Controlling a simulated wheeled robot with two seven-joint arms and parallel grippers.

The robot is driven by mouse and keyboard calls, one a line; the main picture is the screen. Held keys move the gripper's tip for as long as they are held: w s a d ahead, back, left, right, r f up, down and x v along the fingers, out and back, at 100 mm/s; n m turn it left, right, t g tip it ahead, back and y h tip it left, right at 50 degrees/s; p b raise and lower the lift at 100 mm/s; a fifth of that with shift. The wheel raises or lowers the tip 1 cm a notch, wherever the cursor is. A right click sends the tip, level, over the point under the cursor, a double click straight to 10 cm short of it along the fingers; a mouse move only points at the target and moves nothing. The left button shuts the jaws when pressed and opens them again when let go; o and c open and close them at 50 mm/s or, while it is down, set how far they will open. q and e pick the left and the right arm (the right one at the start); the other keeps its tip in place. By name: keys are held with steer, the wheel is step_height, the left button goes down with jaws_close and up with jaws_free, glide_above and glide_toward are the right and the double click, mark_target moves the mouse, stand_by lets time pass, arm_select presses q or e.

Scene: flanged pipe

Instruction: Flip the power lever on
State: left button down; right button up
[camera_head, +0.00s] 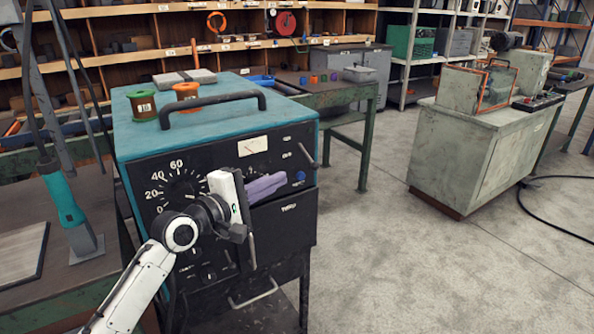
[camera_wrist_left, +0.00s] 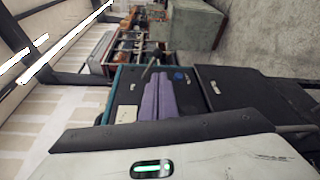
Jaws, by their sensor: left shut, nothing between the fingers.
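The power lever (camera_head: 307,155) is a thin dark lever at the upper right of the black front panel (camera_head: 285,222) of a teal-topped machine. It also shows in the left wrist view (camera_wrist_left: 150,68), just past my fingertips. My left gripper (camera_head: 282,180) has purple fingers, closed together with nothing between them. It is in front of the panel, left of and a little below the lever in the head view. In the left wrist view the fingertips (camera_wrist_left: 157,76) point toward the lever; I cannot tell whether they touch it. My right gripper is not in view.
A round blue button (camera_head: 299,175) is near the fingertips. A dial (camera_head: 180,195) is partly behind my left arm. A black handle (camera_head: 212,105) and two spools, green (camera_head: 143,104) and orange (camera_head: 186,93), are on top. Open floor (camera_head: 370,240) lies to the right.

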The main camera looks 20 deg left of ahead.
mark_target(307, 156)
arm_select(q)
steer(key=x, duration=0.7)
steer(key=shift+w+d, duration=0.15)
steer(key=shift+w, duration=0.2)
steer(key=shift+d, duration=0.1)
steer(key=shift+w, duration=0.1)
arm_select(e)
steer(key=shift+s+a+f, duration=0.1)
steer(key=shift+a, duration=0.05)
